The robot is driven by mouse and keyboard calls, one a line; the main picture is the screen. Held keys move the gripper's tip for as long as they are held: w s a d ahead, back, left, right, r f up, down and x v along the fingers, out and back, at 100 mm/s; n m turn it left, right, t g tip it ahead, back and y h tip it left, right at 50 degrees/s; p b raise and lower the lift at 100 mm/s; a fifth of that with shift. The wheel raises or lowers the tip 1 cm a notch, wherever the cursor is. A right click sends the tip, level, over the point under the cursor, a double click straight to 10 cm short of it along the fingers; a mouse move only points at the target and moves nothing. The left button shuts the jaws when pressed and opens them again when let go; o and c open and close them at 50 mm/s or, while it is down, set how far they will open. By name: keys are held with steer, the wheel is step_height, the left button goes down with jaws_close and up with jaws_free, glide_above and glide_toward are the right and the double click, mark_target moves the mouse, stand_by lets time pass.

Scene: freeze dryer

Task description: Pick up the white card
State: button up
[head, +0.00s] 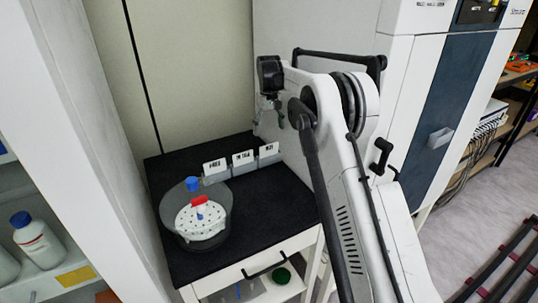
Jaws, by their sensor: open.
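Three white cards with black print stand upright in a row on a black-topped bench: a left card (215,167), a middle card (243,158) and a right card (268,149). They are seated in or against a low grey holder. The print is too small to read, and I cannot tell which card the task names. My gripper (271,120) is open and looks empty. It shows above the right card in the picture, apart from it. My arm hides what is behind it on the right.
A clear round container (226,222) with a white perforated disc and red and blue parts stands left of the cards. The bench top (280,205) is clear in front. A tall white and blue machine (450,100) stands right. A shelf with bottles (37,240) is at left.

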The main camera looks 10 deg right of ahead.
mark_target(269, 149)
step_height(269, 149, down, 10)
steer(key=shift+s, duration=0.15)
steer(key=c, duration=0.8)
